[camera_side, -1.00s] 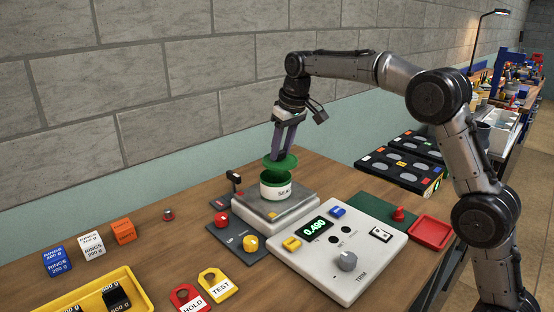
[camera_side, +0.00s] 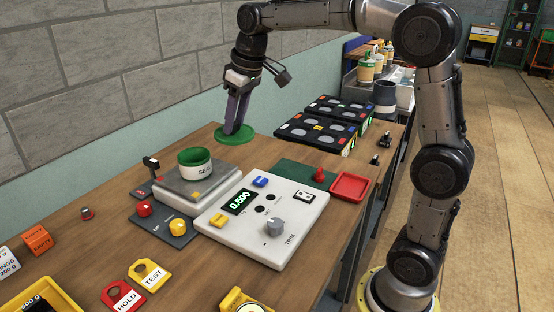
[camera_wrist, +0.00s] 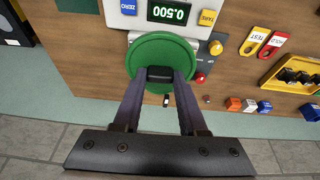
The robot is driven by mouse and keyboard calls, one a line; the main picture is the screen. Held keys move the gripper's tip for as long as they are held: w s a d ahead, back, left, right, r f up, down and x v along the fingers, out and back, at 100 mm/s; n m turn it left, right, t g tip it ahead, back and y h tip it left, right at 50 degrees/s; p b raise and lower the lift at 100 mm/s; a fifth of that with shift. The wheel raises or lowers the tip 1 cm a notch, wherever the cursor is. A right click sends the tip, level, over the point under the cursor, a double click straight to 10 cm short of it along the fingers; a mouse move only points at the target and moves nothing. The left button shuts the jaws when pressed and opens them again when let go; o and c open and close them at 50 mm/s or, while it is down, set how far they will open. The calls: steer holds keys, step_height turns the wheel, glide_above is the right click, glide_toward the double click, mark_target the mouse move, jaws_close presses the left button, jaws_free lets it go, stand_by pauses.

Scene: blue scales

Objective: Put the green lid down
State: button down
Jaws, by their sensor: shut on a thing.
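The round green lid (camera_side: 225,139) is held by my gripper (camera_side: 238,126), to the right of and behind the scale in the side view. Whether it touches the table there I cannot tell. In the wrist view the lid (camera_wrist: 160,42) hides most of the scale, and my fingertips (camera_wrist: 160,75) close on a dark knob at its middle. The white and green tub (camera_side: 196,166) stands open on the scale's metal pan (camera_side: 213,186). The display (camera_side: 240,202) reads 0.500.
The white control panel (camera_side: 250,246) lies in front of the scale. A green mat (camera_side: 292,172) with a red knob and a red tray (camera_side: 350,187) lie to the right. Black trays (camera_side: 312,130) stand behind. Bare wood surrounds the area under the lid.

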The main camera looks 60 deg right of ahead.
steer(key=s+d+f+m+h, duration=0.1)
steer(key=s+d+f+m, duration=0.1)
steer(key=s+d+f, duration=0.35)
steer(key=s+d+f+m, duration=0.3)
steer(key=s+d, duration=0.5)
steer(key=d, duration=0.1)
steer(key=shift+g, duration=0.3)
steer(key=w+d+f, duration=0.2)
steer(key=w+f, duration=0.1)
steer(key=w+d+f, duration=0.3)
steer(key=w, duration=0.1)
steer(key=w+d+f, duration=0.2)
steer(key=w+f, duration=0.1)
steer(key=shift+w+d+f, duration=0.1)
steer(key=shift+w+d, duration=0.2)
steer(key=shift+d, duration=0.05)
steer(key=shift+x, duration=2.05)
steer(key=shift+s+f, duration=0.15)
steer(key=shift+c, duration=2.3)
jaws_free()
